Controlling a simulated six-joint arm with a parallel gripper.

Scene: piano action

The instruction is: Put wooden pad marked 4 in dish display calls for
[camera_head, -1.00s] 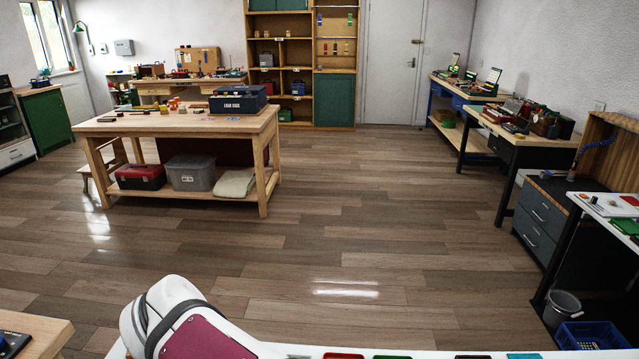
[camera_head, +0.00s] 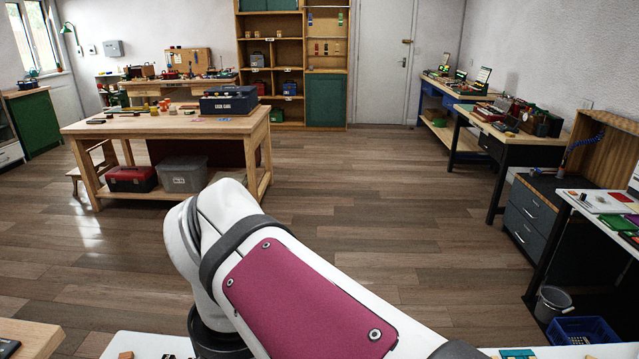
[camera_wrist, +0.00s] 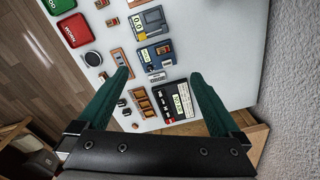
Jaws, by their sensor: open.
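My gripper (camera_wrist: 160,77) is open and empty, its two green fingers spread above a white table (camera_wrist: 218,45) in the wrist view. A red dish (camera_wrist: 77,29) and a green dish (camera_wrist: 60,5) with white lettering lie at the upper left. Devices with small pale screens lie between and beyond the fingers: a grey one (camera_wrist: 150,21), a blue one (camera_wrist: 157,55) and a black one (camera_wrist: 182,99). Their readings are too small to tell. Small wooden pieces (camera_wrist: 112,22) lie near the dishes; I cannot make out a 4 on any. My arm hides much of the near table in the head view.
A wall (camera_wrist: 292,80) stands close at the right. In the head view, a wooden workbench (camera_head: 165,124) stands across open floor (camera_head: 350,200).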

